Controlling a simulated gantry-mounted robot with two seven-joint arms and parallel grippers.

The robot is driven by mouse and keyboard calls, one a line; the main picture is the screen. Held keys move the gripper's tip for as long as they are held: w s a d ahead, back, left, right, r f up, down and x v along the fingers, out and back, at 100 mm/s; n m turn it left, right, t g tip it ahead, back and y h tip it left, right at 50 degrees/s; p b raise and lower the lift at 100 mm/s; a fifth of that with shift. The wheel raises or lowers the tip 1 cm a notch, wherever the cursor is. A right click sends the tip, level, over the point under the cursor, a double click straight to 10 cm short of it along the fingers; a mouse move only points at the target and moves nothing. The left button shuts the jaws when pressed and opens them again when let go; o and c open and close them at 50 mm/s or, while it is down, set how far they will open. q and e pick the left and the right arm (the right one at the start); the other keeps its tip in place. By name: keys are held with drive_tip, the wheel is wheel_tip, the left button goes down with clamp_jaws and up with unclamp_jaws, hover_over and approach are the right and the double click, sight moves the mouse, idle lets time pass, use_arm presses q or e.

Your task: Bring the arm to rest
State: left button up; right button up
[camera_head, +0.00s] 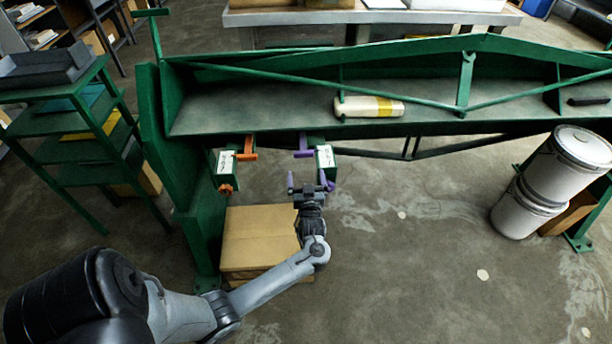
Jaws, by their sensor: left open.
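My left arm comes in from the lower left and reaches toward the green bench. My left gripper (308,188) is open and empty, in front of the bench's lower edge and above the cardboard box. Its fingers point away toward the purple clamp-like part (304,149) on the green bracket (325,158). One finger lies very near the purple lower end of that bracket; I cannot tell whether they touch. A second green bracket (227,163) with orange parts (246,151) hangs to the left. My right gripper is not in view.
The green bench (250,110) holds a cream cylinder with a yellow band (369,107). A cardboard box (255,237) stands below the gripper. Grey-white buckets (570,160) are stacked at the right. A green shelf stand (75,110) is at the left. The floor at front right is clear.

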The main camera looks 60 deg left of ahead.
use_arm(q)
drive_tip(key=s+d+f+m+h, duration=0.1)
drive_tip(key=s+d+f+m, duration=0.1)
drive_tip(key=s+f, duration=0.45)
drive_tip(key=s+d+f+m+t+h, duration=0.2)
drive_tip(key=s+d+h, duration=0.1)
drive_tip(key=d+h, duration=0.3)
drive_tip(key=s+d+r+m+g+h, duration=0.1)
drive_tip(key=s+d+m+h, duration=0.15)
drive_tip(key=d, duration=0.55)
drive_tip(key=s+d+r+m+g+h, duration=0.1)
drive_tip(key=d+m+h, duration=0.25)
drive_tip(key=d, duration=0.55)
drive_tip(key=s+d+r+m+g+h, duration=0.35)
drive_tip(key=s+d+r+g, duration=0.2)
drive_tip(key=s+d, duration=0.3)
wheel_tip(320, 180, up, 36)
drive_tip(key=p, duration=3.6)
drive_tip(key=shift+s+a+m+t, duration=0.25)
drive_tip(key=shift+s+m+t, duration=0.1)
drive_tip(key=shift+m, duration=0.1)
